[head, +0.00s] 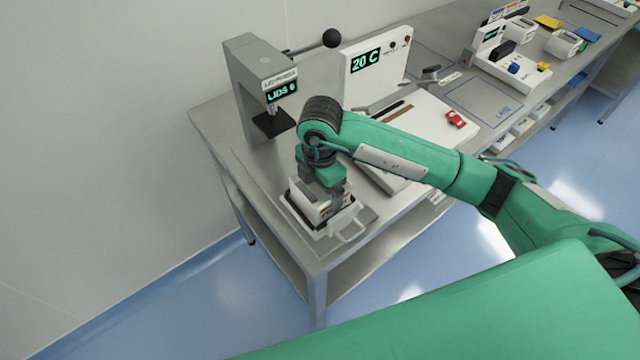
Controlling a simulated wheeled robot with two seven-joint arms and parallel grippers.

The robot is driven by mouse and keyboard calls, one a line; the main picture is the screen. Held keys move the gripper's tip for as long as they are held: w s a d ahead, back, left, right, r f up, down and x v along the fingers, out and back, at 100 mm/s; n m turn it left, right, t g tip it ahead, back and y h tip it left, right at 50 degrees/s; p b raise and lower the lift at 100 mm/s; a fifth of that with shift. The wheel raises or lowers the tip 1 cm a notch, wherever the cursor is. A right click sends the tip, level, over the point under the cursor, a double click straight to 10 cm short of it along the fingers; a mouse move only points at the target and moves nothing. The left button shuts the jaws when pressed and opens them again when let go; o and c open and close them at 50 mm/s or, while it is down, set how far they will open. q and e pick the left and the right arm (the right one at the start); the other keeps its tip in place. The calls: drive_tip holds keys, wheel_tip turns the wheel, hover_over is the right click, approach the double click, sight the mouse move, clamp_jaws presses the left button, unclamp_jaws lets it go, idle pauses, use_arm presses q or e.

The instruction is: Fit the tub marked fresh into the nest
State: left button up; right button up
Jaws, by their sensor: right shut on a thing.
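A small white tub (312,208) with a grey top and a label on its side is at the near left corner of the steel bench. Its marking is too small to read. My right gripper (324,187) points down and is shut on the tub, with its fingers on either side. The tub is in or just above a dark-rimmed nest (291,205). I cannot tell whether it is fully seated, since the gripper and tub hide most of the nest. My left gripper is not in view.
A grey press (247,75) with a "LIDS 6" display and black-knobbed lever stands behind the tub. A white unit (358,76) showing "20 C" is to its right, with a red item (454,119) on its plate. More devices stand farther right.

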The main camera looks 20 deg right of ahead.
sight(320, 199)
drive_tip(key=shift+f, duration=0.1)
drive_tip(key=shift+f, duration=0.15)
drive_tip(key=o, duration=0.7)
drive_tip(key=shift+r, duration=0.2)
wheel_tip(320, 199, up, 12)
drive_tip(key=shift+r+b, duration=0.1)
drive_tip(key=shift+b, duration=0.85)
